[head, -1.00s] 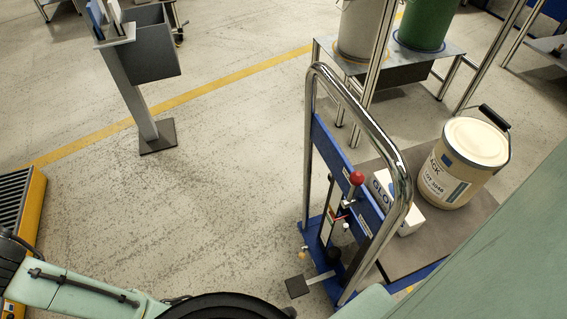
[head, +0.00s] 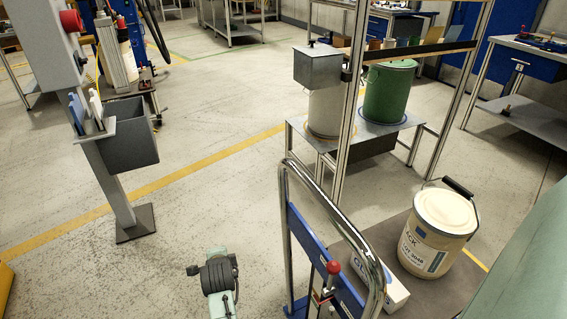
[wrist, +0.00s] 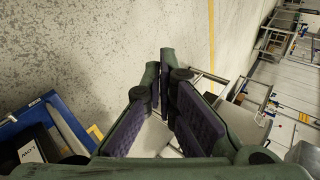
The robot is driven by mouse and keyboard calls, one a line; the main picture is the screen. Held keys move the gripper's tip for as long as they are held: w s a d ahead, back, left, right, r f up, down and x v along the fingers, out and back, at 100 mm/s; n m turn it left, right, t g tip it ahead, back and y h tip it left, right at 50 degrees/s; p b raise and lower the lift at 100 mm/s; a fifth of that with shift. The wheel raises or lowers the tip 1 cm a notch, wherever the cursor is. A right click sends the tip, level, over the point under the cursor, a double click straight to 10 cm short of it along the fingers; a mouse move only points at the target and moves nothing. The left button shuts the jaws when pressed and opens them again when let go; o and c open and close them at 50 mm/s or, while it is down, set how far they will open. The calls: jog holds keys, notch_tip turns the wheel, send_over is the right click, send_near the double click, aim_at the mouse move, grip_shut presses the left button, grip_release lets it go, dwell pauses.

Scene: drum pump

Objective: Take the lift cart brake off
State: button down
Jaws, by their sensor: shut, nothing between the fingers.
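The lift cart has a bent chrome push handle (head: 352,220) and a blue frame panel (head: 318,247) in the lower middle of the head view. A red ball knob (head: 333,267) tops a lever on it. The cart's lower end is cut off by the picture's bottom edge, so I cannot see its brake. My gripper (wrist: 160,68) shows in the wrist view, its dark fingers close together, shut and empty. It is above the floor, apart from the blue cart part (wrist: 72,124) at the left of that view. My arm is left of the cart handle in the head view.
On the cart bed are a cream pail (head: 438,232) and a white box (head: 383,284). A grey stand (head: 115,195) is at left. Behind the cart, a metal-framed table (head: 385,128) holds a green drum (head: 388,93). Floor between stand and cart is open.

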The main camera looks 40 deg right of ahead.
jog(key=s+d+f+m+g, duration=0.4)
jog(key=s+d+f+m, duration=0.15)
jog(key=s+f, duration=0.55)
jog(key=s+f+m+g+y, duration=0.1)
jog(key=s+f, duration=0.4)
jog(key=s, duration=0.6)
jog(key=s+f+m+g+y+p, duration=0.1)
jog(key=s+f+m+g, duration=0.3)
jog(key=s, duration=0.6)
jog(key=shift+s+d+f+m+y, duration=0.35)
jog(key=shift+f+m, duration=0.3)
jog(key=shift+m, duration=0.5)
jog(key=f, duration=0.6)
jog(key=d+f, duration=0.1)
jog(key=f, duration=0.2)
jog(key=shift+f, duration=0.2)
jog(key=shift+w+a+r+p, duration=0.1)
jog(key=shift+w+r+p, duration=0.1)
jog(key=shift+w, duration=0.75)
jog(key=shift+w+a+r+p, duration=0.1)
jog(key=shift+w+r+p, duration=0.1)
jog(key=shift+w, duration=0.7)
jog(key=shift+w+r, duration=0.1)
jog(key=shift+w+r+g, duration=0.15)
jog(key=shift+w+g, duration=0.05)
jog(key=shift+g, duration=0.2)
